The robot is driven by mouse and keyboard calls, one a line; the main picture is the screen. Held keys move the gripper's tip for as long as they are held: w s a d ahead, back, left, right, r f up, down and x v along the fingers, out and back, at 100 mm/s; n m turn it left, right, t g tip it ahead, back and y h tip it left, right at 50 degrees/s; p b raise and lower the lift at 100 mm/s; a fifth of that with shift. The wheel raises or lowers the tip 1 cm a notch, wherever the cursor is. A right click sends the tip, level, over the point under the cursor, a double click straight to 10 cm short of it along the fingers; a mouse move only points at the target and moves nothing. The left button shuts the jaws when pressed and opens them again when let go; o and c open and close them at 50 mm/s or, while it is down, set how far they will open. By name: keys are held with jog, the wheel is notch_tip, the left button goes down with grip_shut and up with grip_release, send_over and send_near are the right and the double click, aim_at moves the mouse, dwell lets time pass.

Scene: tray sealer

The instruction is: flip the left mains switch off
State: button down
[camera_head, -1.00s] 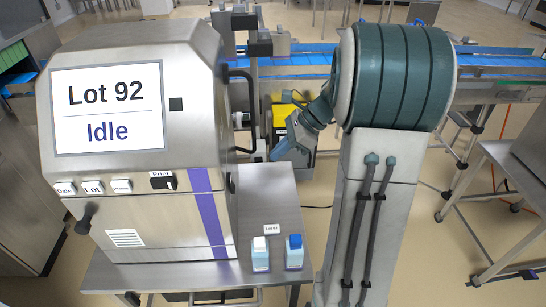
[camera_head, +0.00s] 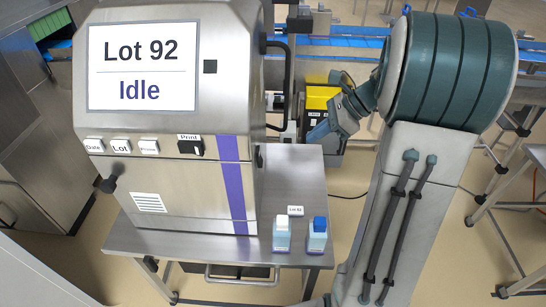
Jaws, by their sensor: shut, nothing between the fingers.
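No mains switch can be made out in this view. My arm reaches away behind the right side of the printer cabinet, and its blue-grey wrist end is beside a yellow-topped box (camera_head: 320,97). My gripper's fingers do not show; the wrist and the machinery around it hide that area. What the yellow-topped box carries is too small and too covered to tell.
A steel cabinet (camera_head: 190,95) with a screen reading "Lot 92 Idle" stands on a steel table (camera_head: 180,243). Two small bottles (camera_head: 282,234) (camera_head: 317,234) stand at the table's front right. A blue conveyor (camera_head: 345,47) runs behind. Open floor shows at the right.

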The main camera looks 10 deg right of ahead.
aim_at(259, 157)
jog(key=a+r+p+x, duration=0.1)
jog(key=x, duration=1.2)
jog(key=shift+w+a+r+p, duration=0.25)
jog(key=shift+w+a+p, duration=0.05)
jog(key=shift+a, duration=0.1)
